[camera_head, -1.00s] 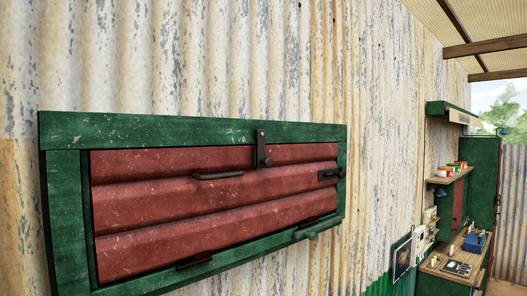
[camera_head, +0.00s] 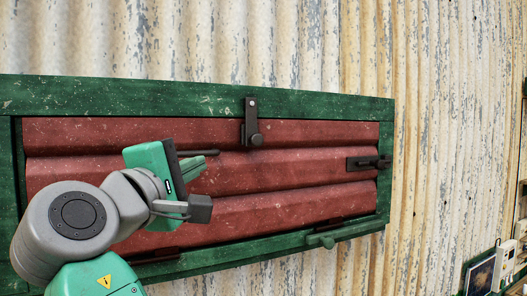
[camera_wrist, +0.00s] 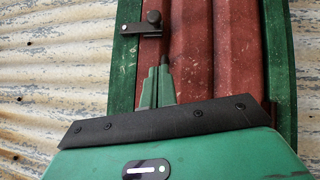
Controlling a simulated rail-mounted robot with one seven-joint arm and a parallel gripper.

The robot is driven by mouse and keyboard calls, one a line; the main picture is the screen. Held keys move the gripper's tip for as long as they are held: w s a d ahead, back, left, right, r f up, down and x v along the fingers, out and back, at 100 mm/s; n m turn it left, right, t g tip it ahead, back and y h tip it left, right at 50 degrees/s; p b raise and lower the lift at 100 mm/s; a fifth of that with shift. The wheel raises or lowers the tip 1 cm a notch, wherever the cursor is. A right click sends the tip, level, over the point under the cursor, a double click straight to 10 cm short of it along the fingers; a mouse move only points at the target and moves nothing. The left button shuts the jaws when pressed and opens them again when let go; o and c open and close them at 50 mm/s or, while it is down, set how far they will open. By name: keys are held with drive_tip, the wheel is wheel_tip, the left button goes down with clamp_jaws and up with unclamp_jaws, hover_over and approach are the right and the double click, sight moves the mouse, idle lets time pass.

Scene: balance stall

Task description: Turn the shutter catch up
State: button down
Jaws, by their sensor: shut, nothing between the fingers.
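The shutter catch (camera_head: 251,122) is a dark metal bar with a round knob at its lower end. It hangs down from the green frame's top rail over the red shutter (camera_head: 300,180). In the wrist view, which is turned sideways, the catch (camera_wrist: 140,29) lies ahead of my gripper (camera_wrist: 158,75). My gripper's green fingers are shut together and empty, apart from the catch. In the head view my gripper (camera_head: 190,165) is left of and below the catch, in front of the shutter; its fingertips are hard to make out there.
A dark side latch (camera_head: 368,163) sits at the shutter's right edge. A green bar (camera_head: 345,234) runs along the lower right frame. Corrugated wall surrounds the frame.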

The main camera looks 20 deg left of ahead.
drive_tip(key=shift+a, duration=0.1)
drive_tip(key=shift+r, duration=0.1)
drive_tip(key=w+d+p, duration=0.1)
drive_tip(key=w+p, duration=0.1)
drive_tip(key=w, duration=0.2)
drive_tip(key=w+d+r+p, duration=0.1)
drive_tip(key=w+p, duration=0.1)
drive_tip(key=w, duration=0.2)
drive_tip(key=w+d+r+p, duration=0.1)
drive_tip(key=w+p, duration=0.1)
drive_tip(key=w, duration=0.2)
drive_tip(key=shift+w+r, duration=0.15)
drive_tip(key=shift+w, duration=0.1)
